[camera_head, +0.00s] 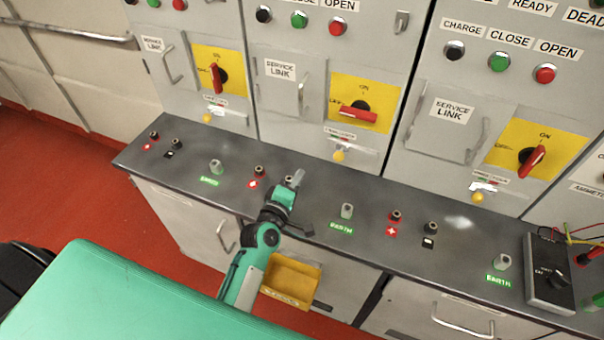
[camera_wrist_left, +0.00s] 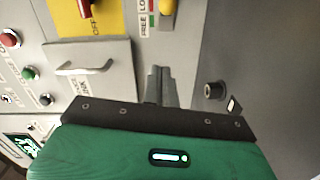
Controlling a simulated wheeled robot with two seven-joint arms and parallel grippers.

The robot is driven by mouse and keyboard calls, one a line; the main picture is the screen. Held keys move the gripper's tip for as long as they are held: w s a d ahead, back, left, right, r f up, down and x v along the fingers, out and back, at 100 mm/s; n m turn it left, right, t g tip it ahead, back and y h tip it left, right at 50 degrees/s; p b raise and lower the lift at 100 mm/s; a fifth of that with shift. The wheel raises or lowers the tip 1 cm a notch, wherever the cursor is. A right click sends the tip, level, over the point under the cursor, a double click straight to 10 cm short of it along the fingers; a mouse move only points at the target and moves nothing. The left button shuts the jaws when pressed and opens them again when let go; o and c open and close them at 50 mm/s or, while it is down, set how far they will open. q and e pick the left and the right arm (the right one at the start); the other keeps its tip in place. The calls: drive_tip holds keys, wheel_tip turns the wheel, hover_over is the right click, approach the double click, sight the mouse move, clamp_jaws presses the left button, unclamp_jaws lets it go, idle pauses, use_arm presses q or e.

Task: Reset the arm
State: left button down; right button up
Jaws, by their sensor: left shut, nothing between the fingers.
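My left arm comes up from the bottom of the head view. Its gripper (camera_head: 297,178) is over the grey counter, near the second cabinet's terminals. In the left wrist view the gripper's fingers (camera_wrist_left: 160,84) are together, with nothing between them. They point toward the cabinet front and counter. A black terminal (camera_wrist_left: 214,90) is to the right of the fingers in that view, apart from them. My right gripper is not in view.
A grey counter (camera_head: 320,215) carries several terminals and a multimeter (camera_head: 549,274) at the right. Cabinets with red rotary handles, such as this one (camera_head: 358,113), stand behind. A yellow open bin (camera_head: 291,280) is below the counter edge, beside my arm.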

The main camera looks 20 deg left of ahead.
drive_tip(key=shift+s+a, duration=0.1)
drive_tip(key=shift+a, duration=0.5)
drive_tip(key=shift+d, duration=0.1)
